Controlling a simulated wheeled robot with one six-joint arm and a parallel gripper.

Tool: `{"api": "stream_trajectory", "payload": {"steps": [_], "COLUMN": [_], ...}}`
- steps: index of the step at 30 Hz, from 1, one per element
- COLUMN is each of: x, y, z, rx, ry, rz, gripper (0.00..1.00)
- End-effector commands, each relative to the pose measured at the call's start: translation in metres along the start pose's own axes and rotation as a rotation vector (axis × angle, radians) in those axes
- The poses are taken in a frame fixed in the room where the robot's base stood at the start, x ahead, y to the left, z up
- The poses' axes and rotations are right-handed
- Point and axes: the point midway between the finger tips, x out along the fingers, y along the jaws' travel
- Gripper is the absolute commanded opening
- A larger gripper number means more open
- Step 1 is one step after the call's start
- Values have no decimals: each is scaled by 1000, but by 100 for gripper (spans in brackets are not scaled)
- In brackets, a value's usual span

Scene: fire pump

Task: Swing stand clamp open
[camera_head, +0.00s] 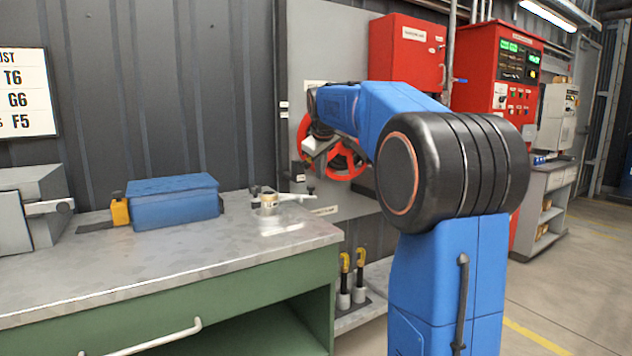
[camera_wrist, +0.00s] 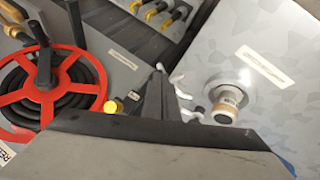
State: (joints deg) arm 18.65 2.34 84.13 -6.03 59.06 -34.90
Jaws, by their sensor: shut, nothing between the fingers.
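The stand clamp appears to be the small pale fitting (camera_head: 268,200) near the back right corner of the bench, with a light lever reaching right (camera_head: 298,196). In the wrist view a tan and white cylinder on a round flange (camera_wrist: 228,104) stands right of centre, with pale lever-like pieces (camera_wrist: 183,92) on its left. My gripper (camera_head: 318,150) hangs above and beyond the bench corner, in front of the red wheel. In the wrist view its dark fingers (camera_wrist: 156,92) are shut and empty, left of the pale pieces, with no clear contact. Whether the clamp is open cannot be told.
The metal-topped bench (camera_head: 120,270) carries a blue box (camera_head: 172,202) and a grey vice-like block (camera_head: 30,210) on the left. A red wheel (camera_head: 345,160) is on the grey panel behind. Yellow-handled tools (camera_head: 352,275) stand low beside the bench. Red cabinets (camera_head: 405,55) are behind my arm.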

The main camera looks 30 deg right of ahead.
Motion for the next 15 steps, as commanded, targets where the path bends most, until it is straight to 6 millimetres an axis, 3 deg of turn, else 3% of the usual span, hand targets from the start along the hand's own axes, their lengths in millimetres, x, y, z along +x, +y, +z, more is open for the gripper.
{"api": "stream_trajectory", "payload": {"steps": [6, 15], "x": [-28, -37], "y": [8, 11], "z": [5, 7], "rx": [1, 0], "ry": [0, 0], "rz": [1, 0], "gripper": [0, 0]}}
